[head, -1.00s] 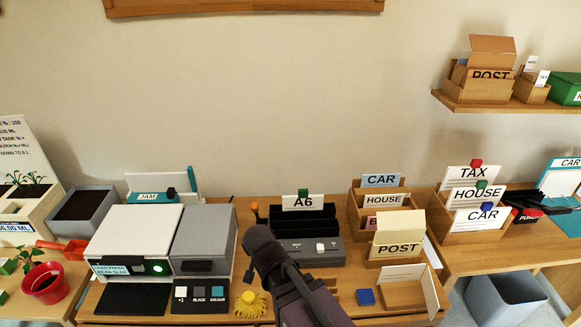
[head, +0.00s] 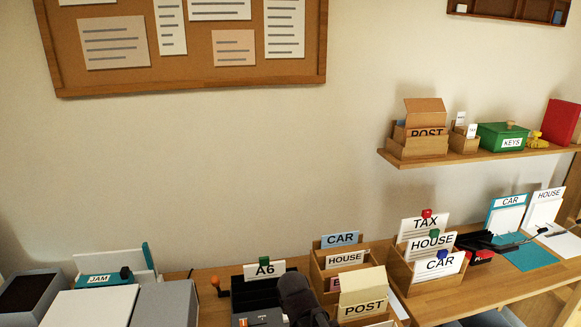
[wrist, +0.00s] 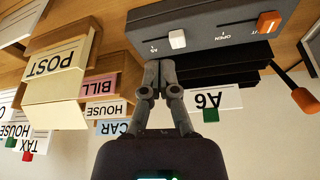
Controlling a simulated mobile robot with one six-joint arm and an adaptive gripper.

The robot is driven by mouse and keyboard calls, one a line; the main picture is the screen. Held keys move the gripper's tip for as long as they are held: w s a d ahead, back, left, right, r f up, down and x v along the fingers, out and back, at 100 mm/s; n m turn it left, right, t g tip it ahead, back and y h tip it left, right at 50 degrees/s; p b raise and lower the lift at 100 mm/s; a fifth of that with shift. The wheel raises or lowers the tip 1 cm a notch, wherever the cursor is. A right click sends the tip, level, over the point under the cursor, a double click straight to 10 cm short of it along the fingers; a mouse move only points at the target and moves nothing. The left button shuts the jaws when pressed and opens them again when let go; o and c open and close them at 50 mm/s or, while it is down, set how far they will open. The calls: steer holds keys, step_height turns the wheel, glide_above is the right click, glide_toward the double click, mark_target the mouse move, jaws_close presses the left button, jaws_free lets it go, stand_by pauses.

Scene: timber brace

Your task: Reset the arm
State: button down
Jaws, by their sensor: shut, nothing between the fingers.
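My gripper (wrist: 161,75) is shut and empty in the wrist view, which shows the desk upside down. Its fingertips are together beside the dark A6 machine (wrist: 230,30); I cannot tell whether they touch it. In the head view my arm (head: 298,297) rises at the bottom middle, between the A6 machine (head: 258,318) and the POST box (head: 362,298). The fingertips are hidden there.
A wooden sorter (head: 318,278) with CAR and HOUSE cards stands right of my arm. A TAX, HOUSE and CAR rack (head: 398,272) is further right. A printer (head: 165,305) stands left. A wall shelf (head: 470,156) holds boxes.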

steer(key=s+d+g+p, duration=0.1)
steer(key=s+d+g, duration=0.1)
steer(key=d, duration=0.6)
steer(key=s+d+r+g+p, duration=0.1)
steer(key=s+d+g, duration=0.1)
steer(key=d, duration=0.6)
steer(key=shift+s+r, duration=0.2)
steer(key=shift+s, duration=0.05)
